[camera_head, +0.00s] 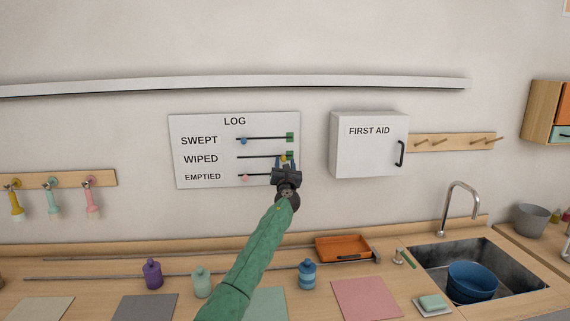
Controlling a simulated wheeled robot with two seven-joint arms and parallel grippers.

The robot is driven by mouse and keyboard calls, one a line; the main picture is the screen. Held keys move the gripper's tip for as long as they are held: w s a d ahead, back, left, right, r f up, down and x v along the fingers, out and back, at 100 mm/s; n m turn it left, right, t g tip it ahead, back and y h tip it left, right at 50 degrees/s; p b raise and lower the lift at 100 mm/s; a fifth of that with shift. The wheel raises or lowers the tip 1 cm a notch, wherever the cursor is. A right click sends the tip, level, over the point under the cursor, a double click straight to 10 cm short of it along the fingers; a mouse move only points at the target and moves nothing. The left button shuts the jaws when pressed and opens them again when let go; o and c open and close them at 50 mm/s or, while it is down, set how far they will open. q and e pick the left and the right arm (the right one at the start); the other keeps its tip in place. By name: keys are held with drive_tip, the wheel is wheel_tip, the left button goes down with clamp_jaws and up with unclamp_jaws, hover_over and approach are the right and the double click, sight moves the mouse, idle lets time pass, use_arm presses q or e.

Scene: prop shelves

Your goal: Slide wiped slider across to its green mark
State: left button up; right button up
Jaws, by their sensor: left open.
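The white LOG board (198,123) on the wall carries three slider rows. On the WIPED row, the yellow knob (284,157) is at the right part of its black track, at or against the green mark (291,155). My left gripper (285,163) is open in front of the board, its fingers on either side of the yellow knob. Whether they touch it cannot be told. The SWEPT row's blue knob (243,141) is at the left of its track. The EMPTIED row's pink knob (245,178) is also at the left, and my gripper hides that track's right end.
A white FIRST AID cabinet (368,150) hangs right of the board. Below is a wooden counter with bottles, mats, an orange tray (342,248) and a sink (490,268). Pegs with hanging tools (53,182) are at the left.

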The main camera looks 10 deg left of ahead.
use_arm(q)
drive_tip(key=b+v, duration=0.1)
drive_tip(key=v, duration=0.5)
drive_tip(key=shift+d, duration=0.2)
use_arm(e)
drive_tip(key=shift+w+a+r, duration=0.25)
drive_tip(key=shift+a+r, duration=0.05)
drive_tip(key=shift+r, duration=0.25)
drive_tip(key=shift+w+a+r, duration=0.2)
drive_tip(key=shift+a+r, duration=0.05)
drive_tip(key=shift+r, duration=0.25)
drive_tip(key=shift+w+a+r, duration=0.25)
drive_tip(key=shift+a+r, duration=0.05)
drive_tip(key=shift+r, duration=0.25)
use_arm(q)
drive_tip(key=shift+s, duration=0.15)
use_arm(e)
drive_tip(key=shift+s, duration=0.1)
